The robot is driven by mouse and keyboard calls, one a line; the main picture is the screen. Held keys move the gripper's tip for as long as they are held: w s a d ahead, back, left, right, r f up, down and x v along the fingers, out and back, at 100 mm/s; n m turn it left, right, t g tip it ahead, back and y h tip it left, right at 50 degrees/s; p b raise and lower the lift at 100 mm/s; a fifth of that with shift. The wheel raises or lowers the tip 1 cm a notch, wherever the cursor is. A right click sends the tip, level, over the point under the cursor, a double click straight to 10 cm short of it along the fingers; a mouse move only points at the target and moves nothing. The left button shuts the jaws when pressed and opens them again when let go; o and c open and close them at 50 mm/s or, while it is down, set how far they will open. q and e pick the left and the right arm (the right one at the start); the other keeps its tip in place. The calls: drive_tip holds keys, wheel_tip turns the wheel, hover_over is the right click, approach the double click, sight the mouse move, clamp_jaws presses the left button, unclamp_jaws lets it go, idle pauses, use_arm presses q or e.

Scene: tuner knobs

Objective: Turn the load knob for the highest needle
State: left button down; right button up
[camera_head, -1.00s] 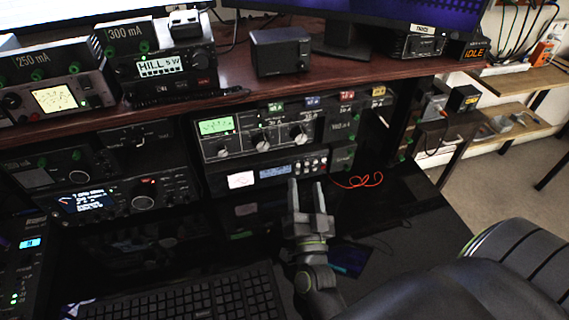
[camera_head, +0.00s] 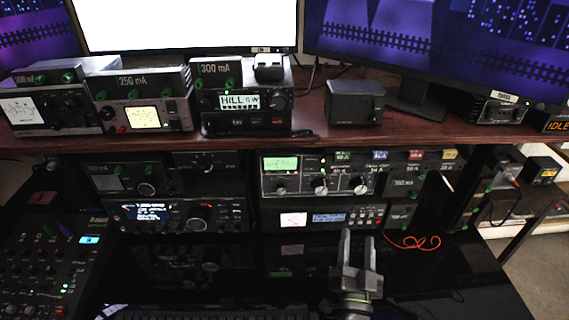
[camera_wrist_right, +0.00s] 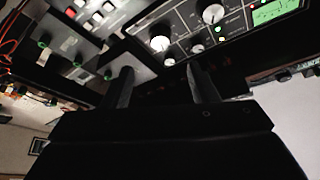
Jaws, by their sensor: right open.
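The tuner (camera_head: 340,172) is a dark unit on the shelf under the desk top, with a green-lit needle meter (camera_head: 282,163) and a row of pale knobs. I cannot read which is the load knob or where the needle stands. In the right wrist view the tuner appears upside down, with its meter (camera_wrist_right: 275,11) and two large knobs beyond my fingers. My right gripper (camera_head: 358,249) is open and empty, below and in front of the tuner, touching no knob. My left gripper is not in view.
A lower unit with small screens (camera_head: 325,219) sits directly beneath the tuner. A red cable (camera_head: 412,243) lies to the right of my gripper. Other radios (camera_head: 180,215) stand to the left. The desk edge (camera_head: 400,137) overhangs above. The black surface around my gripper is mostly clear.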

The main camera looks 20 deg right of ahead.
drive_tip(key=n+g+y+b, duration=0.25)
drive_tip(key=n+y, duration=0.35)
drive_tip(key=n, duration=0.3)
approach(361, 189)
drive_tip(key=w, duration=0.2)
drive_tip(key=w+d, duration=0.1)
drive_tip(key=w, duration=0.2)
drive_tip(key=w+p, duration=0.1)
drive_tip(key=w, duration=0.2)
drive_tip(key=shift+d+f, duration=0.2)
drive_tip(key=shift+f, duration=0.15)
drive_tip(key=shift+c, duration=0.3)
drive_tip(key=c, duration=0.9)
